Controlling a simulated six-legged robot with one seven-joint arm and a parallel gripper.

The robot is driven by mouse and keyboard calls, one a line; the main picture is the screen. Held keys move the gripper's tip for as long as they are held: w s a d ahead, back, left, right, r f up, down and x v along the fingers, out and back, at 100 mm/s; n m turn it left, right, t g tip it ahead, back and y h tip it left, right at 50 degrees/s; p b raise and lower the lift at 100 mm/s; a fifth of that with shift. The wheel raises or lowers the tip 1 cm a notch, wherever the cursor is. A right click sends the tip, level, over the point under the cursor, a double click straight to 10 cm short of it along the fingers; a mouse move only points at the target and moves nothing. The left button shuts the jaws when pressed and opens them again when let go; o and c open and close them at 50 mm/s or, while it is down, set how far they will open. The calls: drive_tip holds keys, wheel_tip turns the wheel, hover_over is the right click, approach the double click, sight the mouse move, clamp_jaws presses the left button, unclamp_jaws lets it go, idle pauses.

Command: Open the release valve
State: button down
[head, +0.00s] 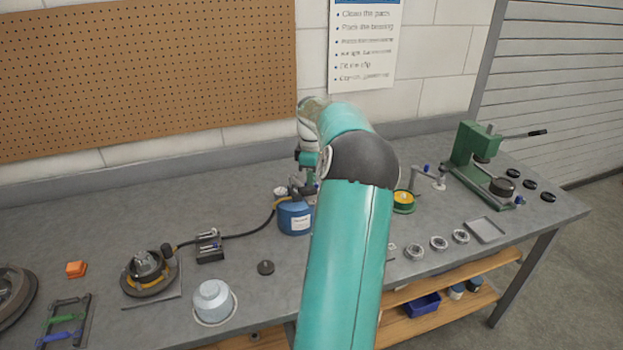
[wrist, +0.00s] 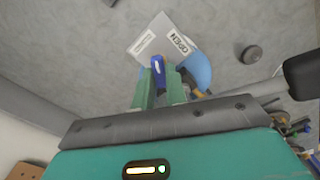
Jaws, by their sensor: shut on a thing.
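The release valve's blue handle (wrist: 157,66) shows in the wrist view between the two green fingers of my gripper (wrist: 158,84). My gripper is shut on this handle. Just beyond it is a pale plate (wrist: 160,32) with a label reading OPEN (wrist: 184,43) on the right and a second label, too blurred to read, on the left. A blue canister (wrist: 198,68) shows beside the fingers. In the head view the blue canister (head: 292,221) stands on the bench with fittings on top. My arm hides most of the valve there, and the fingertips cannot be made out.
A dark hose (head: 245,234) runs left from the canister to a round black and yellow device (head: 150,272). A green press (head: 475,160) stands at the right. The pegboard wall is behind.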

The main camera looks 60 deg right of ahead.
drive_tip(key=m, duration=0.5)
drive_tip(key=shift+r+m, duration=0.1)
drive_tip(key=shift+m, duration=0.2)
drive_tip(key=m, duration=0.5)
drive_tip(key=shift+m, duration=0.4)
drive_tip(key=c, duration=1.4)
unclamp_jaws()
drive_tip(key=shift+c, duration=0.2)
wheel_tip(320, 180, up, 14)
